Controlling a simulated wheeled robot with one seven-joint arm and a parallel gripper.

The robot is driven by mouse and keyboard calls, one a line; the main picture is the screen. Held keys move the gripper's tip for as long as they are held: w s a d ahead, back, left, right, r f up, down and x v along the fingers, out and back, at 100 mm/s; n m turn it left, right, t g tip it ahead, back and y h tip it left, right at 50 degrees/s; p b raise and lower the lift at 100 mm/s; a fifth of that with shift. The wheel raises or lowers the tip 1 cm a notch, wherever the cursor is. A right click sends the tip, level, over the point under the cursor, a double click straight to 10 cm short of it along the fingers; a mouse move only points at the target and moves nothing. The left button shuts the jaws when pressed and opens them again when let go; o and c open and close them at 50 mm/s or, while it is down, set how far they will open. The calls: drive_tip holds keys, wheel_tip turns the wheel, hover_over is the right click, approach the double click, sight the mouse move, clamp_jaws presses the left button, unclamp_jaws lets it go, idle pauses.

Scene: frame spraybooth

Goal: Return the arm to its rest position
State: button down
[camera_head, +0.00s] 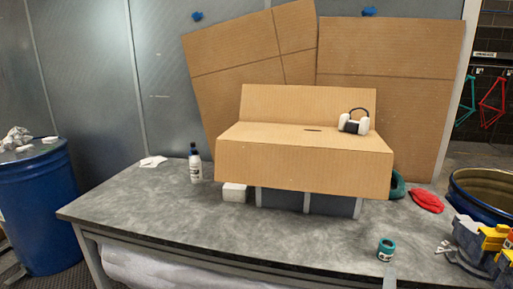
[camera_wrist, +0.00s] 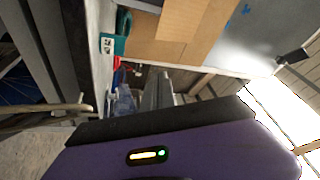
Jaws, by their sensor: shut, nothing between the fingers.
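My gripper (camera_wrist: 158,88) shows in the wrist view as grey fingers close together, beyond a purple, dark-edged housing with a small lit indicator. It is shut and I see nothing held in it. In the head view neither my arm nor my gripper can be made out, so the arm's full pose is hidden.
A grey table (camera_head: 150,215) bears a cardboard piece (camera_head: 290,165) with ear defenders (camera_head: 354,122) on it, a white bottle (camera_head: 195,165), a teal-labelled can (camera_head: 386,249) and a red cloth (camera_head: 427,201). Blue drums (camera_head: 40,215) stand left and right. The table's front left is clear.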

drive_tip(key=s+a+n+g+y, duration=0.1)
drive_tip(key=s+a+n+y, duration=0.2)
drive_tip(key=s, duration=1.2)
drive_tip(key=s+a+r+n+g+y, duration=0.1)
drive_tip(key=s+a+n+y, duration=0.2)
drive_tip(key=s, duration=1.3)
drive_tip(key=s+a+r+n+g+y, duration=0.1)
drive_tip(key=s+a+n+y, duration=0.3)
drive_tip(key=s+a+n, duration=0.4)
drive_tip(key=s+n, duration=0.4)
drive_tip(key=s, duration=0.3)
drive_tip(key=shift+s+a+n, duration=0.25)
drive_tip(key=shift+a+n, duration=0.05)
drive_tip(key=shift+a, duration=0.05)
